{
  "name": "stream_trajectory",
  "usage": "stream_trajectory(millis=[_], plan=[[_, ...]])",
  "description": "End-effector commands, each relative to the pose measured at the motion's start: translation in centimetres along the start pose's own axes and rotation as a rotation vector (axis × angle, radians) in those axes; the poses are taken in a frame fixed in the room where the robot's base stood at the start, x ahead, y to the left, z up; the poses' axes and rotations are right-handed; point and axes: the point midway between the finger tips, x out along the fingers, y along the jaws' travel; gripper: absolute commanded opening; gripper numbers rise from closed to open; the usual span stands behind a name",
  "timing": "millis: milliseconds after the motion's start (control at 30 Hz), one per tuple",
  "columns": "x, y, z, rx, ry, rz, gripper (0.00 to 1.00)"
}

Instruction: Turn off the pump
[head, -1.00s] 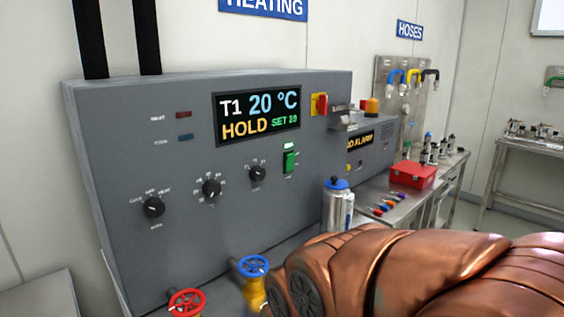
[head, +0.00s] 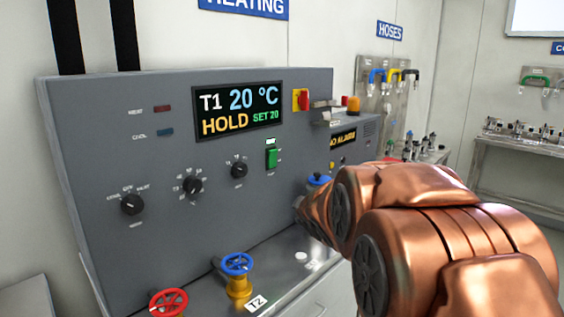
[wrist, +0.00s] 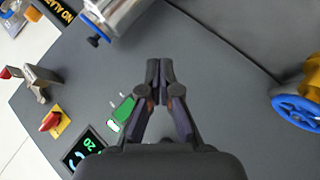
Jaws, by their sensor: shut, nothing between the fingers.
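The grey heating panel (head: 100,130) fills the left of the head view. A green switch (head: 272,159) sits right of its knobs, under a small pale lit window; its label is too small to read. In the wrist view the green switch (wrist: 124,109) lies just left of my gripper (wrist: 159,64). My gripper's fingers are together at the tips, with nothing between them. They point past the switch, over bare grey panel; I cannot tell whether they touch it. In the head view my copper arm hides the gripper.
The display (head: 238,112) reads T1 20 °C, HOLD, SET 20. A red-and-yellow switch (head: 301,100) is above right of the green one. Blue (head: 237,264) and red (head: 168,302) valve wheels stand below the panel.

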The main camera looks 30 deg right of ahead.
Motion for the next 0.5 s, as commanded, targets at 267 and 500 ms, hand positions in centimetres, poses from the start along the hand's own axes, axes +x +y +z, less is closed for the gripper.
stream_trajectory(millis=[267, 500], plan=[[3.3, 8.2, -3.2, -0.272, 0.304, 0.197, 0.00], [3.2, 11.1, -4.4, -0.513, 0.576, 0.308, 0.00]])
